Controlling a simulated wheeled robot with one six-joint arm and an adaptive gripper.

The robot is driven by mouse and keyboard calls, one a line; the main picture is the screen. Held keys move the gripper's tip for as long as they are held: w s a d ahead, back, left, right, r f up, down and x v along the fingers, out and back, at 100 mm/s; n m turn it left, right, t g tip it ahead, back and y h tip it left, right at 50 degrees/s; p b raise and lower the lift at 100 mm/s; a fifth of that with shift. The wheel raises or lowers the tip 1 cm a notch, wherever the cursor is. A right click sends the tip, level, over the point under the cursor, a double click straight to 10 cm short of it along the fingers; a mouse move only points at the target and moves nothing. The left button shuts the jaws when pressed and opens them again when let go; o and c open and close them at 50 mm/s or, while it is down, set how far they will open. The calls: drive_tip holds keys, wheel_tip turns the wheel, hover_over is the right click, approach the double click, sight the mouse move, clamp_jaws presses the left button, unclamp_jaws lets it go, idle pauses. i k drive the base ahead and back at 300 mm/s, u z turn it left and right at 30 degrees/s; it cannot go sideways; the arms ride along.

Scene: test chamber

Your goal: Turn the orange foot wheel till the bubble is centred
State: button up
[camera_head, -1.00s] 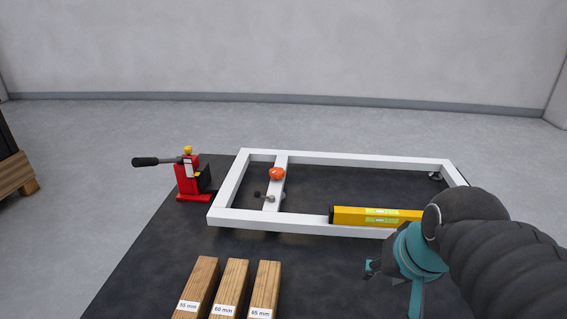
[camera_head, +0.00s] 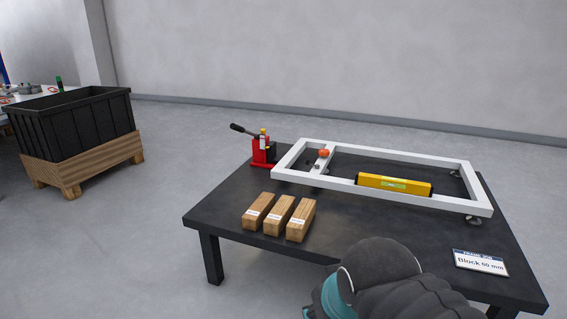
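The orange foot wheel (camera_head: 324,153) sits on the crossbar near the left end of the white frame (camera_head: 325,183). The frame rests on the black table (camera_head: 214,206). A yellow spirit level (camera_head: 394,185) lies along the frame's front rail. Its vial shows as a pale green patch, and the bubble is too small to read. My arm shows at the bottom of the view, in front of the table. My gripper fingers are cut off or hidden, well away from the wheel.
A red jack (camera_head: 262,151) with a black handle stands left of the frame. Three wooden blocks (camera_head: 279,217) lie at the front left. A card (camera_head: 481,262) reading "Block 60 mm" is at the front right. A black crate (camera_head: 76,125) on a wooden pallet stands on the floor at left.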

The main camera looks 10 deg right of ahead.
sight(324, 152)
drive_tip(key=u, duration=0.6)
drive_tip(key=i, duration=1.35)
drive_tip(key=z, duration=0.95)
drive_tip(key=i, duration=0.7)
drive_tip(key=z, duration=0.8)
